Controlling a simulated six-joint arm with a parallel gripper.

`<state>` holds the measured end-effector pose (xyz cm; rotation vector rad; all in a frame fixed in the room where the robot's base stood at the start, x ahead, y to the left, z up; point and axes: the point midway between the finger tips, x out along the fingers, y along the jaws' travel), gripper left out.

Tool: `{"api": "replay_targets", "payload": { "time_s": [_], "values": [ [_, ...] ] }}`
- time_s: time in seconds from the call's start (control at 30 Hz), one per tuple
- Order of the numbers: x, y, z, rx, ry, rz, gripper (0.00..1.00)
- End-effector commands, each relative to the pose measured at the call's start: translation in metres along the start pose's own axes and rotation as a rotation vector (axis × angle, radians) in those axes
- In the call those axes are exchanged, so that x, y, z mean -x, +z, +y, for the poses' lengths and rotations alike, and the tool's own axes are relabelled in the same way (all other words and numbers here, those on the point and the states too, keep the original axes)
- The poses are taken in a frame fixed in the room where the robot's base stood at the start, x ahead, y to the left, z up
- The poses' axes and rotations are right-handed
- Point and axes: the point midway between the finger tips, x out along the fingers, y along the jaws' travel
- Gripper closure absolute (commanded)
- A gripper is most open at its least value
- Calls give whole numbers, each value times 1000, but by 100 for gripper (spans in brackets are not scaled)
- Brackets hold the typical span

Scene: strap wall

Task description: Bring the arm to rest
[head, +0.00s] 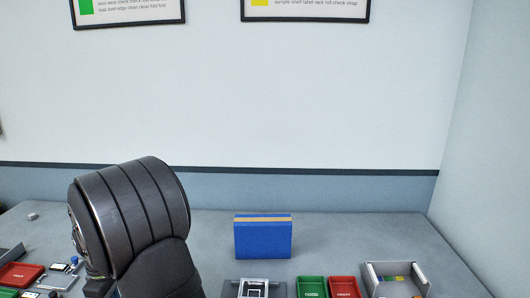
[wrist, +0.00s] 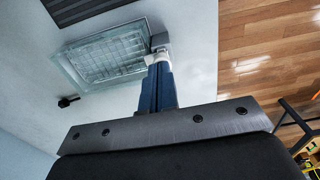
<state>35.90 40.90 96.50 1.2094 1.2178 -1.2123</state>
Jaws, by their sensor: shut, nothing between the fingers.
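My gripper (wrist: 156,58) shows in the wrist view, its two dark blue fingers together and their pale tips side by side. It is shut and holds nothing. Behind the tips is a pale wall or ceiling surface with a glassy framed panel (wrist: 108,55). In the head view only a thick, dark, ribbed part of my arm shows, at the lower left; it covers part of the bench (head: 350,235). The gripper is outside that view.
A blue block with an orange band (head: 263,241) stands on the bench. Near the front edge are a green bin (head: 311,287), a red bin (head: 344,287) and a grey tray (head: 371,277). A red tray (head: 20,274) lies far left. Wood flooring (wrist: 260,50) shows in the wrist view.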

Motion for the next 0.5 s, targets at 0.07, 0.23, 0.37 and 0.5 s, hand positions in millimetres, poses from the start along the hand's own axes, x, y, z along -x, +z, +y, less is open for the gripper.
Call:
{"api": "replay_targets", "payload": {
  "time_s": [0.07,0.23,0.37,0.5],
  "values": [
    [10,-1,1,0,3,3,100],
    [45,0,0,0,2,3,100],
    [71,0,0,0,2,3,100],
    [100,0,0,0,2,2,100]
  ]
}}
